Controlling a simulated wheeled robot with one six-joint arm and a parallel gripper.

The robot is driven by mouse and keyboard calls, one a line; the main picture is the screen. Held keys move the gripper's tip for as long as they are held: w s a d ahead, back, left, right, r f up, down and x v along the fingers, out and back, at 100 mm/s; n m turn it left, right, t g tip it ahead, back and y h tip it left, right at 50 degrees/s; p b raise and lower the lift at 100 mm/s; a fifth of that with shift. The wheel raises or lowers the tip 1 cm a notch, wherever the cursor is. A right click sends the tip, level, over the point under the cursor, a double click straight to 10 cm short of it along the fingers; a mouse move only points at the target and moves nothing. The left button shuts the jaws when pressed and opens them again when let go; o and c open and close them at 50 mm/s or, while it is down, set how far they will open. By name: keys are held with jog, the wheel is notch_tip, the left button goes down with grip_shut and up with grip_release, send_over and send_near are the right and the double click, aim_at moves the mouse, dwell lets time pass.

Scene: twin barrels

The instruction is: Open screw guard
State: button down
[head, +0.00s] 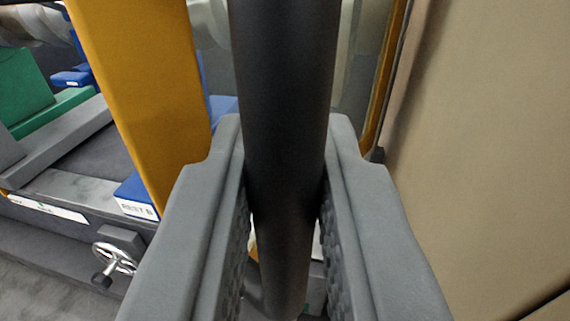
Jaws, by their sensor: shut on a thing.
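A thick black round bar (284,90) runs from the top edge down through the middle of the head view. My gripper (284,190) is shut on this bar, with one grey finger on each side of it. The bar's lower end passes down between the fingers. A yellow upright panel (140,80) stands behind and to the left, with a narrow yellow edge also showing right of the bar. I cannot tell from this view whether the bar is joined to the yellow frame as the screw guard's handle.
A metal handwheel (115,258) sits at lower left on a grey machine base. Blue blocks (138,197) and a green machine part (22,85) are on the left. A large beige panel (480,150) fills the right side, close to my gripper.

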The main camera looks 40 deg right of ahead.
jog(key=c, duration=1.4)
grip_release()
jog(key=shift+c, duration=0.2)
jog(key=v, duration=1.7)
jog(key=shift+s+a, duration=0.1)
jog(key=shift+a, duration=0.05)
jog(key=w+a+n+t+y, duration=0.2)
jog(key=a+n+t+y, duration=0.35)
jog(key=a, duration=0.65)
jog(key=s+a+f+n+g+y, duration=0.1)
jog(key=s+a+f+n+y, duration=0.2)
jog(key=a+f+y, duration=0.3)
jog(key=a+f, duration=0.2)
jog(key=a, duration=0.2)
jog(key=shift+a+y, duration=0.2)
jog(key=shift+y, duration=0.15)
